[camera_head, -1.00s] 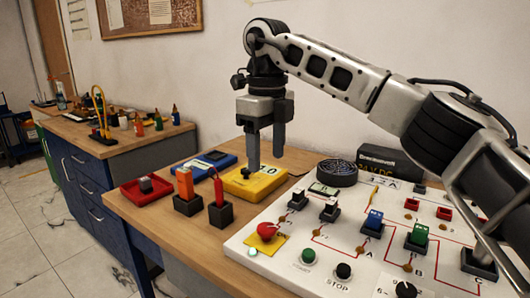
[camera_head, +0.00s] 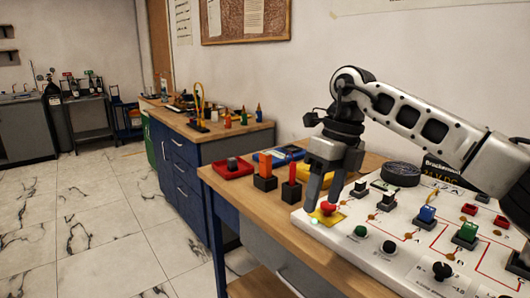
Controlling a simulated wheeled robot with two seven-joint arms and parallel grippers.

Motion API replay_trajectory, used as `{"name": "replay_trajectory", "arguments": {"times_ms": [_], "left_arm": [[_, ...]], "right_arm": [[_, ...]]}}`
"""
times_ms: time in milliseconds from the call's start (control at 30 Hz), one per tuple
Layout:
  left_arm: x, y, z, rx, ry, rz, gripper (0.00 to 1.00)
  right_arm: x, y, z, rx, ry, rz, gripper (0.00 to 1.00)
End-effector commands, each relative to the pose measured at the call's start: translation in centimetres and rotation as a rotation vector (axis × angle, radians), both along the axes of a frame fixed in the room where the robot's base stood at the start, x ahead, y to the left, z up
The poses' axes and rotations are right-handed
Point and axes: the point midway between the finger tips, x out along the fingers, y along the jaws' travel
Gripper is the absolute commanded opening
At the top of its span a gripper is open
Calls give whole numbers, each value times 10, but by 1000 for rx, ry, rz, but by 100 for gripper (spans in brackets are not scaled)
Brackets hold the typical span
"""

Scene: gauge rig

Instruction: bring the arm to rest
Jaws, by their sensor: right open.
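My right arm comes in from the right edge. Its right gripper (camera_head: 324,200) points down, with its two fingers apart and nothing held between them. The fingertips are at the red mushroom button (camera_head: 328,208) on its yellow square, at the left corner of the white panel (camera_head: 385,262). Whether they touch the button I cannot tell. The yellow meter seen earlier is mostly hidden behind the gripper. My left gripper is not in view.
On the wooden table left of the panel stand an orange block (camera_head: 265,165) and a red probe (camera_head: 292,170) in black holders, a red tray (camera_head: 232,170) and a blue device (camera_head: 287,152). Black and green knobs, switches and terminals cover the panel. Open tiled floor (camera_head: 100,220) lies left.

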Motion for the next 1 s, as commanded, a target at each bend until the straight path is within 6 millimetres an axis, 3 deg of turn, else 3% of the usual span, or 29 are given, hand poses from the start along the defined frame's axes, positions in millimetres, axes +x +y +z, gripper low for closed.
{"name": "replay_trajectory", "arguments": {"times_ms": [100,267,400,500,600,733,833,933,1000], "left_arm": [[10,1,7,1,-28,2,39],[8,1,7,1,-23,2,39],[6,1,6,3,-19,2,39],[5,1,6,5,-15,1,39],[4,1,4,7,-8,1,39],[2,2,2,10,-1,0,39],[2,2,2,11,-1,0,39],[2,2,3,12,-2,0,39],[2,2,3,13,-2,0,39]], "right_arm": [[-11,30,-24,121,41,43,59],[-36,83,-57,350,123,86,59],[-78,149,-79,705,266,68,59],[-107,188,-75,1020,403,-33,59],[-121,204,-62,1310,545,-213,59],[-116,194,-54,1625,727,-551,59],[-103,167,-66,1801,860,-881,59],[-94,129,-99,1907,979,-1262,59],[-96,99,-132,1933,1054,-1550,59]]}}
